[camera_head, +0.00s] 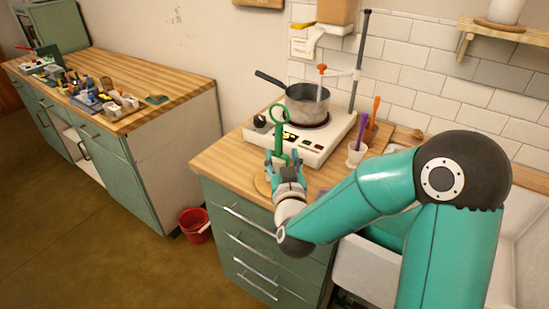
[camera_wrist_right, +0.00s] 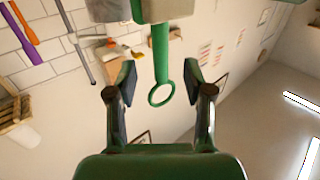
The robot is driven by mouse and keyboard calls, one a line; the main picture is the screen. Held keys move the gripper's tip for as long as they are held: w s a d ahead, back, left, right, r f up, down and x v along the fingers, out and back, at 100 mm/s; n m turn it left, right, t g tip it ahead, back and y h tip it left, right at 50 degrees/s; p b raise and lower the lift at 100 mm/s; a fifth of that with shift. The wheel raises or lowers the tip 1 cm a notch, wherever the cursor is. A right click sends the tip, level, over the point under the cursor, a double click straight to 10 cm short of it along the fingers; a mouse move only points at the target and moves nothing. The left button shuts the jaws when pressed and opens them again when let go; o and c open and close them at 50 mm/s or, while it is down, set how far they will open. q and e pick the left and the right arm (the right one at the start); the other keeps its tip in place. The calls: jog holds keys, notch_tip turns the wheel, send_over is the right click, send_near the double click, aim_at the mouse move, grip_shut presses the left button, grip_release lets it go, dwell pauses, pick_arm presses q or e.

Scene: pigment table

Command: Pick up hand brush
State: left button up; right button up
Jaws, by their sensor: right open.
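A green handle with a ring at its end, seemingly the hand brush (camera_head: 280,133), stands upright at the front of the wooden counter beside the hot plate. In the right wrist view the green handle (camera_wrist_right: 161,55) and its ring show between and beyond the fingers; the head end is cut off at the top edge. My right gripper (camera_head: 285,160) is at the lower part of the handle in the head view. In the right wrist view the right gripper (camera_wrist_right: 153,80) is open, with a gap on both sides of the handle. My left gripper is not in view.
A hot plate (camera_head: 318,148) with a pot (camera_head: 306,106) and a stand rod is behind the brush. A white cup (camera_head: 357,152) with a purple tool is to its right. A red bucket (camera_head: 195,225) stands on the floor.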

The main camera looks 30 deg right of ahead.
aim_at(280, 144)
jog(key=shift+w+d, duration=0.3)
jog(key=shift+w, duration=0.35)
jog(key=shift+w+d+r+p, duration=0.15)
jog(key=shift+w+d+p, duration=0.2)
jog(key=shift+w+p, duration=0.15)
jog(key=p+x, duration=0.1)
jog(key=x, duration=0.2)
jog(key=shift+w+d, duration=0.15)
jog(key=shift+w, duration=0.05)
jog(key=shift+w+d, duration=0.1)
jog(key=shift+w, duration=0.2)
jog(key=shift+c, duration=0.2)
grip_shut()
